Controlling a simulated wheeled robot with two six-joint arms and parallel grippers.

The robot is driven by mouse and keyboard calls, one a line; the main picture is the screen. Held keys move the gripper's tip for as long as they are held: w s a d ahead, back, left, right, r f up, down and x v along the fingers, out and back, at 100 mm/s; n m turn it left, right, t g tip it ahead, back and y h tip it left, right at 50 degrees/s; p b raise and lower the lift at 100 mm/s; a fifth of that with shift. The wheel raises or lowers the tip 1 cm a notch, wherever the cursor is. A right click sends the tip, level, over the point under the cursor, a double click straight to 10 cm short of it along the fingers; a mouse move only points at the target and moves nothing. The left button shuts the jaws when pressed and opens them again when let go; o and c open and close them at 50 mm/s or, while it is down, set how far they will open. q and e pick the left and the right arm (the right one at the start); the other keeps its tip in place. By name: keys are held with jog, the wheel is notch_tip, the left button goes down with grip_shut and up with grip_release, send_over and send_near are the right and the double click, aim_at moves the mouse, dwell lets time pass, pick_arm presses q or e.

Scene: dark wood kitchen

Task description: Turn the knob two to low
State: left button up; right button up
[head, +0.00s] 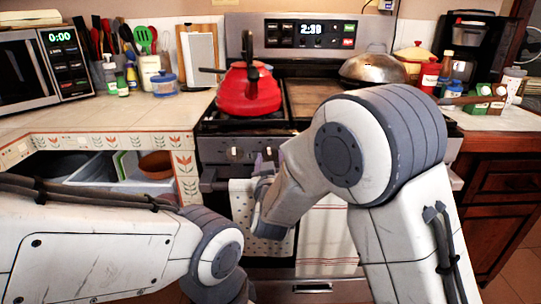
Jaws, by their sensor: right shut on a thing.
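The stove's front panel holds a row of control knobs. One knob (237,153) shows clear of my arm, left of my right gripper. My right gripper (264,162) is at the panel just right of that knob, its fingers closed around another stove knob. That knob is mostly hidden by the fingers and wrist, so its setting cannot be read. Knobs farther right are hidden behind my right arm. My left arm crosses the lower left, and its gripper is out of sight.
A red kettle (248,90) stands on the left burner and a lidded pan (372,69) at the back right. Towels (328,238) hang from the oven handle, close below my right gripper. An open drawer (100,172) is at the left.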

jog(key=n+p, duration=0.4)
jog(key=n, duration=0.2)
jog(key=shift+r, duration=0.1)
jog(key=n+p, duration=0.4)
jog(key=n, duration=0.2)
jog(key=shift+n+p, duration=0.3)
jog(key=shift+p, duration=0.1)
jog(key=n+p, duration=0.4)
jog(key=n, duration=0.2)
jog(key=n+p, duration=0.2)
jog(key=n, duration=0.1)
jog(key=shift+n, duration=0.3)
jog(key=shift+f+n+p, duration=0.25)
jog(key=shift+n+p, duration=0.3)
jog(key=shift+n, duration=0.55)
jog(key=o, duration=1.4)
jog(key=shift+c, duration=0.2)
jog(key=shift+s, duration=0.15)
